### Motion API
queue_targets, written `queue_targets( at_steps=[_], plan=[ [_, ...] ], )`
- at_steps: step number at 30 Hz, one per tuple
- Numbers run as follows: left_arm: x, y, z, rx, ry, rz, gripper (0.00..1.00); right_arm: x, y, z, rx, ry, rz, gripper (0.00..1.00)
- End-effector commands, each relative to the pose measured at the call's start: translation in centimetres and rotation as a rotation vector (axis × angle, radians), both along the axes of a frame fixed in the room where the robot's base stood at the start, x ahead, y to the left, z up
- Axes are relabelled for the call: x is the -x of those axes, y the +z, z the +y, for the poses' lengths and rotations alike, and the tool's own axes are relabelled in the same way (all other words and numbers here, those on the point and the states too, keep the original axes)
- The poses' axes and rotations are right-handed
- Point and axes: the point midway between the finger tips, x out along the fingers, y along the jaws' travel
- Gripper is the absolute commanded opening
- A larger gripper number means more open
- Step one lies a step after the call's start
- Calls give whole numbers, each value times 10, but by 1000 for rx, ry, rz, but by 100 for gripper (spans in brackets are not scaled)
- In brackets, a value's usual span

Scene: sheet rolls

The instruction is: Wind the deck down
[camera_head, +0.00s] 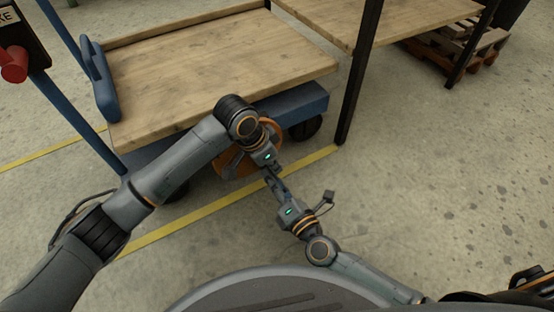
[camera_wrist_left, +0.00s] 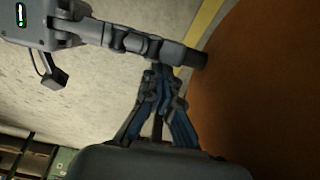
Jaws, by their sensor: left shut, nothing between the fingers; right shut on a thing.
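The deck (camera_head: 215,75) is a flat wooden top on a blue wheeled cart, and it looks empty. An orange handwheel (camera_head: 229,171) sits under its near edge, partly hidden by my left arm; its broad orange face (camera_wrist_left: 265,85) fills the right of the left wrist view. My right gripper (camera_head: 269,176) reaches up from the lower right and is shut on a dark, stubby handle (camera_wrist_left: 196,58) beside the wheel face. My left gripper (camera_wrist_left: 160,78) is shut and empty, its fingertips close to the right gripper's fingers. Whether they touch cannot be told.
A second wooden-topped table (camera_head: 375,22) with dark legs stands behind, beside the deck. A blue post with a red knob (camera_head: 13,64) is at the left. A yellow floor line (camera_head: 190,217) runs below the cart. Open concrete floor lies to the right.

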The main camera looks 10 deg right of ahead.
Motion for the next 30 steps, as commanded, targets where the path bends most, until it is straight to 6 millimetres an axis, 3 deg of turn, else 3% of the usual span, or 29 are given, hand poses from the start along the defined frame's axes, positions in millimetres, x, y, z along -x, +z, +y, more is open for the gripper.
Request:
queue_targets(
  at_steps=[16,17,20,30],
  plan=[
    [3,-8,10,-7,2,5,0,-1,0,-2,2,-4,-1,0],
    [3,-9,10,-8,2,5,0,-1,0,-2,3,-4,-2,24],
    [3,-9,11,-9,2,5,0,-1,1,-2,1,-6,-3,43],
    [3,-10,11,-9,4,5,0,-2,3,-2,22,3,-14,43]
  ],
)
